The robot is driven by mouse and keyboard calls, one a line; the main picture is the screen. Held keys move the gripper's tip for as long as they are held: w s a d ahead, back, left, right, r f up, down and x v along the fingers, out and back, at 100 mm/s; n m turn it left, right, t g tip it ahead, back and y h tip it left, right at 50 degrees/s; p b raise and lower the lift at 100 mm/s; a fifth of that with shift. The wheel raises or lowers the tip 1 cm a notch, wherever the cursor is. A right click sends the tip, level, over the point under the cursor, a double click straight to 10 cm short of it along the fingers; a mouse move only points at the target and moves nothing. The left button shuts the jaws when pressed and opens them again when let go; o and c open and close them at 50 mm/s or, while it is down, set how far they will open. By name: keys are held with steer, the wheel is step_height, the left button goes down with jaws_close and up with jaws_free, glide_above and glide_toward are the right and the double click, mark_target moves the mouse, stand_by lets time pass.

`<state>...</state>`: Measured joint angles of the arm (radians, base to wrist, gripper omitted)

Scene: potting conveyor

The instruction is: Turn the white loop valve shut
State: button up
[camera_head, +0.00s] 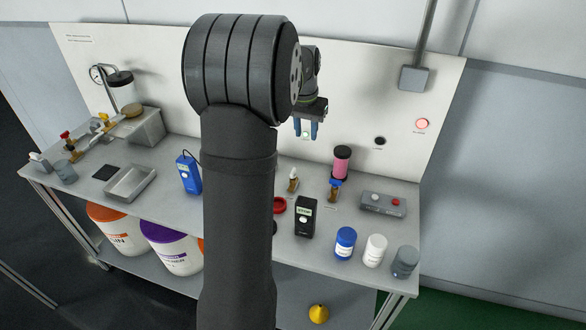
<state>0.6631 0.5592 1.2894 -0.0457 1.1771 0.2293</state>
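A row of small valves runs along the left end of the bench, with a yellow handle (103,117) and a red handle (65,135). A small white part (37,156) at the far left end of this row may be the white loop valve; it is too small to tell its shape or how far it is turned. My gripper (306,130) has blue fingertips, points down and hangs above the bench right of centre, far from the valves. Its fingers are apart, with nothing clearly held. My arm hides the middle of the bench.
On the bench (240,235) are a grey tray (130,183), a blue meter (188,174), a black meter (305,217), a pink cylinder (341,163), a button box (383,204), and blue (345,242), white (375,250) and grey (404,262) containers. Buckets stand below.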

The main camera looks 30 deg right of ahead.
steer(key=w+a+n+y, duration=0.1)
steer(key=w+a, duration=0.1)
steer(key=w, duration=0.2)
glide_toward(293, 170)
steer(key=shift+g, duration=0.4)
steer(key=f, duration=0.8)
steer(key=shift+w+f, duration=0.25)
steer(key=shift+f, duration=0.1)
jaws_close()
